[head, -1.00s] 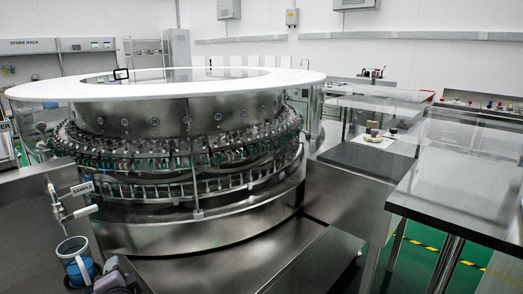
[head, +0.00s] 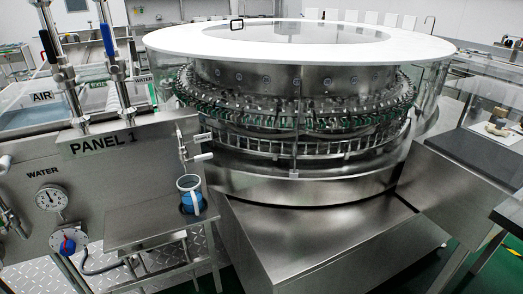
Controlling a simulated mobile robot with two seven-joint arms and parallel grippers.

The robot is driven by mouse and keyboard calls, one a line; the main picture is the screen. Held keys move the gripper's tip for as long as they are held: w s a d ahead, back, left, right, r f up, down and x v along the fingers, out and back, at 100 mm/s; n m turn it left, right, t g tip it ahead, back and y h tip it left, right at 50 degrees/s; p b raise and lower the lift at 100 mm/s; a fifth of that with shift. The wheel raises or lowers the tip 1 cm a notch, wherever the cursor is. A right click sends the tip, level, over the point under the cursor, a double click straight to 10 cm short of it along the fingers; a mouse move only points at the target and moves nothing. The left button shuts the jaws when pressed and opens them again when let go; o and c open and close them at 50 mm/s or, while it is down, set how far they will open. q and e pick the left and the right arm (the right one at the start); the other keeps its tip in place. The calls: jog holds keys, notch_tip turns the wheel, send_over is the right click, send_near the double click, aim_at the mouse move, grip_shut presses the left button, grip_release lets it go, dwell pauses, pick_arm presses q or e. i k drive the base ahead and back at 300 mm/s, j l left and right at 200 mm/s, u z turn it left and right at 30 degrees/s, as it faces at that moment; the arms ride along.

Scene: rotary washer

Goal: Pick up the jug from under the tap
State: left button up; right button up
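The jug (head: 189,186), pale and blue with a handle on its near side, stands upright on a small steel side table (head: 150,229). The tap (head: 200,158), with light-coloured handles, is on the steel wall just above and behind the jug. The jug appears to be under or slightly in front of it; its contents are too small to tell. Neither of my grippers shows in the head view.
The large round washer (head: 300,155) with a white ring top fills the middle and right. A steel panel marked PANEL 1 (head: 105,143), with a gauge (head: 51,198) and levers, stands left. Chequered floor (head: 235,272) shows below the side table. A dark-topped bench (head: 480,155) is at right.

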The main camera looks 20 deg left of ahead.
aim_at(188, 186)
jog(key=u, duration=1.25)
jog(key=i+l+z, duration=0.35)
jog(key=i+z, duration=0.15)
jog(key=i, duration=0.25)
